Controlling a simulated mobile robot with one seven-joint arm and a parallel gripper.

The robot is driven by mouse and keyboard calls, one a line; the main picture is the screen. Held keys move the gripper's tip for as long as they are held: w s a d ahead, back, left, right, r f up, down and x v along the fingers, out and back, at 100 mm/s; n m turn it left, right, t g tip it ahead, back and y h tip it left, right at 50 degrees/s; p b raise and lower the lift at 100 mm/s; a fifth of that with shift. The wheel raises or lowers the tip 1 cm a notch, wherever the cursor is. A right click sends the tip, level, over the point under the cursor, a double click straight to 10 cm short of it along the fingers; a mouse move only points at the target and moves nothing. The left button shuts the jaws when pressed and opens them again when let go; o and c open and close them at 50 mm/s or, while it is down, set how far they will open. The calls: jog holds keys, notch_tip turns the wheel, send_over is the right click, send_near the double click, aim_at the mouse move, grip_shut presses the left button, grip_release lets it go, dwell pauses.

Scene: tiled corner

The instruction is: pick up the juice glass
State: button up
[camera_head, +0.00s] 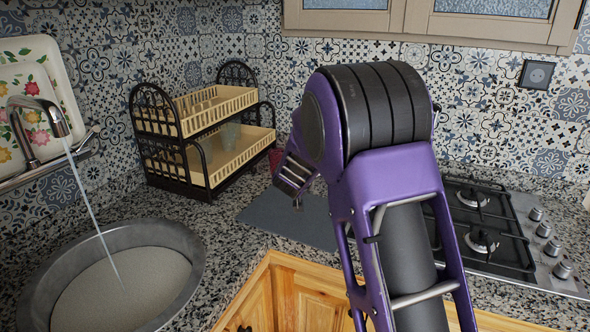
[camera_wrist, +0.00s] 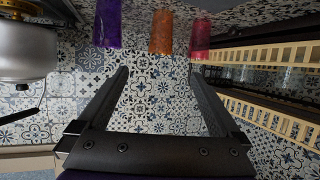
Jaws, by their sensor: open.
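Three coloured glasses stand in a row at the top of the wrist view, which looks upside down: a purple glass (camera_wrist: 108,24), an orange glass (camera_wrist: 161,32) and a pink-red glass (camera_wrist: 201,38). I cannot tell by looks which is the juice glass. My gripper (camera_wrist: 159,72) is open and empty, with its two fingers apart and the tiled wall showing between them. The orange glass lies in line with the gap, apart from the fingers. In the head view my arm hides most of the glasses; a red bit (camera_head: 275,160) shows beside the rack.
A two-tier dish rack (camera_head: 159,150) stands left of my arm; its slats (camera_wrist: 270,52) fill the wrist view's right side. A silver pot (camera_wrist: 25,50) is at the wrist view's left. A gas hob (camera_head: 520,225) is at right, and a sink (camera_head: 190,245) with running water at left.

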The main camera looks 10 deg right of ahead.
jog(key=x, duration=0.8)
jog(key=f+x, duration=0.1)
jog(key=x, duration=0.3)
jog(key=shift+s+a, duration=0.1)
jog(key=shift+a, duration=0.05)
jog(key=shift+f+p+x, duration=0.15)
jog(key=shift+p+x, duration=0.05)
jog(key=shift+x, duration=1.15)
jog(key=shift+f+p+x, duration=0.1)
jog(key=shift+p+x, duration=0.1)
jog(key=shift+x, duration=1.1)
jog(key=shift+s, duration=0.15)
grip_shut()
